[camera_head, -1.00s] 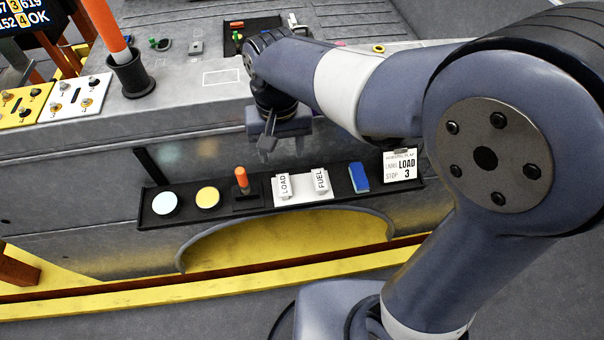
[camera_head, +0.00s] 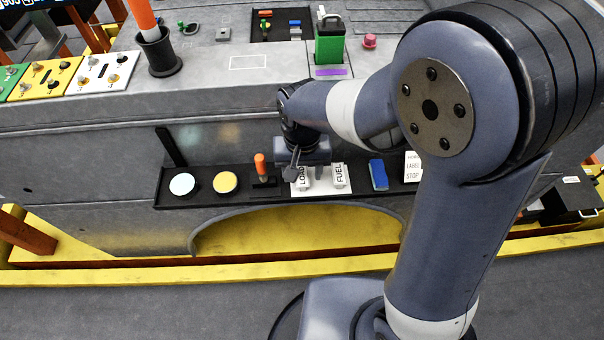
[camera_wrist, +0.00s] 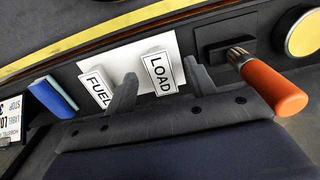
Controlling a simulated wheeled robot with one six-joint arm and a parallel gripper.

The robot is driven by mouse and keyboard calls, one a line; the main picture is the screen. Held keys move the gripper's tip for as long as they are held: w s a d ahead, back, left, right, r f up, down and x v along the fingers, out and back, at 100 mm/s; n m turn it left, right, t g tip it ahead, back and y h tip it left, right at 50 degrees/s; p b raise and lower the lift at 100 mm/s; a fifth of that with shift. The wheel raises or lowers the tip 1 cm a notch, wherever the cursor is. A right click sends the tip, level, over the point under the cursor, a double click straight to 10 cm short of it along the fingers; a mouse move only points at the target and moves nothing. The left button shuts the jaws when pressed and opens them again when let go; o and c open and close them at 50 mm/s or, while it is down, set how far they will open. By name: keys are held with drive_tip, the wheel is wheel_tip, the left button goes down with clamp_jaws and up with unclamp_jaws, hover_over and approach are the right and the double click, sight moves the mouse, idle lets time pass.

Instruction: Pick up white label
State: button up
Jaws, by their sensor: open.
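Two white labels stand on a white plate (camera_head: 324,191) in a dark tray: one reads LOAD (camera_head: 302,183), the other FUEL (camera_head: 340,176). My gripper (camera_head: 304,168) is over the LOAD label and partly hides it in the head view. In the wrist view my open gripper (camera_wrist: 160,68) has one finger on each side of the LOAD label (camera_wrist: 159,73). The FUEL label (camera_wrist: 96,87) is just outside the left finger. Whether the fingers touch the LOAD label cannot be told.
An orange handle (camera_head: 260,164) stands close beside the gripper; it also shows in the wrist view (camera_wrist: 268,84). The tray (camera_head: 205,199) also holds a pale disc (camera_head: 182,184), a yellow disc (camera_head: 225,182), a blue block (camera_head: 378,174) and a white card (camera_head: 411,170).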

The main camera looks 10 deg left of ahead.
drive_tip(key=shift+f, duration=0.2)
idle(0.6)
drive_tip(key=c, duration=1)
drive_tip(key=shift+o, duration=0.2)
